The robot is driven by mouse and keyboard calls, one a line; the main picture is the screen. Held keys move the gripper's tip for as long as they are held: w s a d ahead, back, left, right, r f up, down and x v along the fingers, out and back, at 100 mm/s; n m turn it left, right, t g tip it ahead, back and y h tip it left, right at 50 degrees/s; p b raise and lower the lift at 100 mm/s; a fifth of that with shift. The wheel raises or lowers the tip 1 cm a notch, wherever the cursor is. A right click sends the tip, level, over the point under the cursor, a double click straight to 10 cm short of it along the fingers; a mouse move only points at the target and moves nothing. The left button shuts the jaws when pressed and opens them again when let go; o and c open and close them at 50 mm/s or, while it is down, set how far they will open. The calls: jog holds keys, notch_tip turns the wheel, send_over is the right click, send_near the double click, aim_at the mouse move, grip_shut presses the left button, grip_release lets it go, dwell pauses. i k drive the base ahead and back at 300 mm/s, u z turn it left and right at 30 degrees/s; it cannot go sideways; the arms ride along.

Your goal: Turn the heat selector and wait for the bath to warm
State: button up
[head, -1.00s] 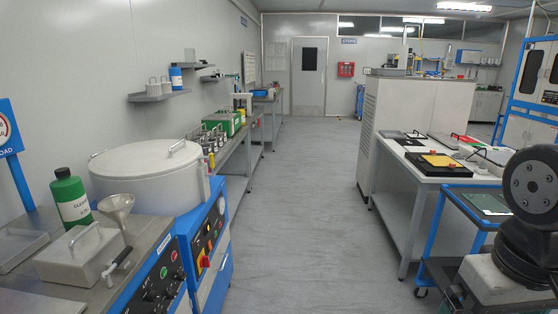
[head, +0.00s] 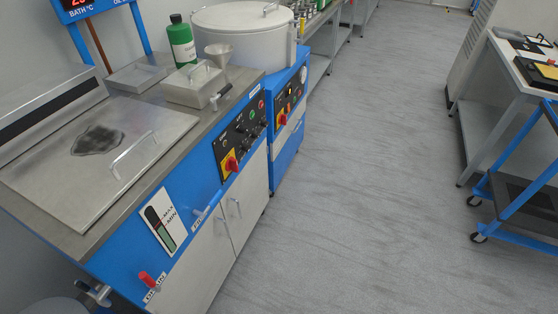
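The bath (head: 45,185) stands at the left, its flat steel lid shut, with a bar handle (head: 133,155) and a dark stain on top. Its blue front carries a black control panel (head: 240,140) with black knobs, small coloured buttons and a red-on-yellow rotary switch (head: 231,164). I cannot tell which knob is the heat selector or where it points. A blue-framed display (head: 85,8) marked BATH °C shows red digits, cut off by the top edge. My gripper is not in view.
A green bottle (head: 182,42), a lidded grey box (head: 194,86) and a funnel (head: 219,55) stand behind the panel. A white round vessel (head: 240,38) is beyond. A red-handled drain valve (head: 147,279) juts out low. Open floor (head: 370,190) separates the bath from a blue trolley (head: 520,205).

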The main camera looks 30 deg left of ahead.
aim_at(246, 148)
jog(key=z, duration=0.3)
jog(key=k, duration=0.65)
jog(key=u, duration=0.55)
jog(key=i, duration=0.6)
jog(key=u, duration=0.8)
jog(key=i, duration=0.7)
jog(key=z, duration=0.05)
